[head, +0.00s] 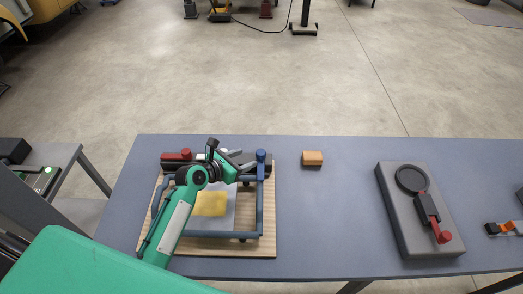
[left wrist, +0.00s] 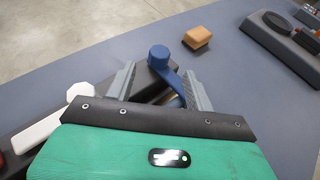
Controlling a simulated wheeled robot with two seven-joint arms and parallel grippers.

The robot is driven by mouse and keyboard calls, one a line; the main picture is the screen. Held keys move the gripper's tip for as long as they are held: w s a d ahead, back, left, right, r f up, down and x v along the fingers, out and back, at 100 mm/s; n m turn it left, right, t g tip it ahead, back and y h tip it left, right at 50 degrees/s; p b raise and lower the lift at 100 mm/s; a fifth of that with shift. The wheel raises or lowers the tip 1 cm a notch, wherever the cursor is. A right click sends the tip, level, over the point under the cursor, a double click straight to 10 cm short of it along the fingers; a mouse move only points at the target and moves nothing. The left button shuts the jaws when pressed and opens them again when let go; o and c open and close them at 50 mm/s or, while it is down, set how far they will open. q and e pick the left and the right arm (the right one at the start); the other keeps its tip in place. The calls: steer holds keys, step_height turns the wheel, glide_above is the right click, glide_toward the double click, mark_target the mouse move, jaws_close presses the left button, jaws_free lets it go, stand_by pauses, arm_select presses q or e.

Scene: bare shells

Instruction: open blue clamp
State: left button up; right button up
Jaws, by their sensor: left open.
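The blue clamp (head: 261,156) is at the back right corner of a blue frame (head: 261,205) on a wooden board. In the left wrist view its round blue knob (left wrist: 158,55) and a short blue arm show between the two grey fingers. My left gripper (head: 240,162) is open, just left of the blue knob in the head view. In the left wrist view the left gripper (left wrist: 160,84) has a finger on each side of the clamp arm; whether either finger touches it I cannot tell. The lower part of the clamp is hidden by my gripper. My right gripper is not in view.
A red-knobbed clamp (head: 179,155) sits at the board's back left. A yellow sheet (head: 211,204) lies inside the frame. An orange block (head: 312,158) stands right of the board. A grey fixture with a red handle (head: 386,196) is farther right.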

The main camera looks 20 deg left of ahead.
mark_target(259, 153)
arm_select(q)
steer(key=x, duration=0.7)
steer(key=shift+w+d+p, duration=0.1)
steer(key=shift+w+p, duration=0.2)
steer(key=shift+p, duration=0.1)
steer(key=shift+w+d+f, duration=0.15)
steer(key=shift+w+f, duration=0.1)
steer(key=shift+w, duration=0.05)
steer(key=shift+w+d+f, duration=0.1)
steer(key=shift+w+d, duration=0.05)
steer(key=shift+w, duration=0.1)
steer(key=c, duration=1)
jaws_close()
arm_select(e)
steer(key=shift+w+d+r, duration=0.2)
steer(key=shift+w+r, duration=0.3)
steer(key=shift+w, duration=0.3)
